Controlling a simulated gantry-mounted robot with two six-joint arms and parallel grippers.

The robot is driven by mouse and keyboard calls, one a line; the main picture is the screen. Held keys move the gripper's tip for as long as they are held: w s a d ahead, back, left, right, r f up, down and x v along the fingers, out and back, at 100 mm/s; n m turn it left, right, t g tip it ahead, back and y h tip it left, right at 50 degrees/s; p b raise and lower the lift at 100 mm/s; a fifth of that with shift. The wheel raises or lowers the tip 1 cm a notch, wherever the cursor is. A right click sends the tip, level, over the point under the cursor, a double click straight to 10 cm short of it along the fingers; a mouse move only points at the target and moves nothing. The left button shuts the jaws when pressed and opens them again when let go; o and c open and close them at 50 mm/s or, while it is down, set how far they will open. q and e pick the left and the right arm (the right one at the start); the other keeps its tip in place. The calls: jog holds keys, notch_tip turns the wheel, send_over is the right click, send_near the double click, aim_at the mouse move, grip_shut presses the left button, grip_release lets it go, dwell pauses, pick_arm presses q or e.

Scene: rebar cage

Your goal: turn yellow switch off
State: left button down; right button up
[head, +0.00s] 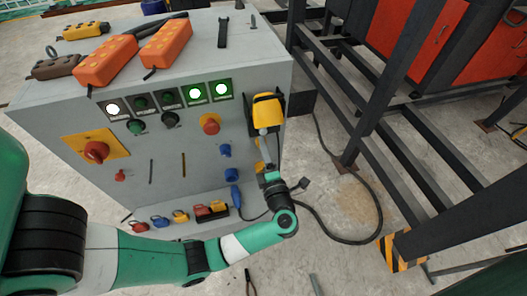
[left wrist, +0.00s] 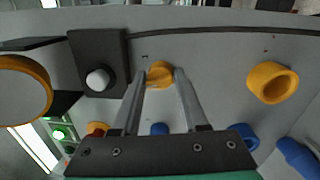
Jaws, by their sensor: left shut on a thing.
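A small yellow switch (left wrist: 159,73) sits on the grey cabinet face in the left wrist view. My left gripper (left wrist: 160,80) has its two fingers closed in on either side of it, with the tips on the knob. In the head view my left gripper (head: 268,158) is at the cabinet's right side, below a yellow-and-black fixture (head: 267,110). There the switch is small and largely hidden by the gripper, so its turn position cannot be told. My right gripper is not in view.
In the left wrist view, a black plate with a pale knob (left wrist: 98,80) and a yellow ring-shaped fitting (left wrist: 272,82) flank the fingers. The grey cabinet (head: 200,62) carries lamps and a red switch (head: 96,151). A black cable (head: 340,240) lies on the floor near a dark steel frame (head: 375,100).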

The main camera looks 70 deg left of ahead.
pick_arm(q)
jog(key=shift+f+n+g+b, duration=0.15)
jog(key=shift+n+b, duration=0.75)
jog(key=shift+n, duration=0.55)
jog(key=shift+f+n+g+b, duration=0.15)
jog(key=shift+n+b, duration=0.75)
jog(key=shift+n, duration=0.55)
jog(key=shift+r, duration=0.1)
jog(key=shift+c, duration=2.3)
grip_release()
jog(key=shift+r, duration=0.15)
jog(key=s+d, duration=0.1)
jog(key=d, duration=1)
jog(key=shift+d+f+p, duration=0.3)
jog(key=shift+f+p, duration=0.05)
jog(key=shift+f, duration=0.05)
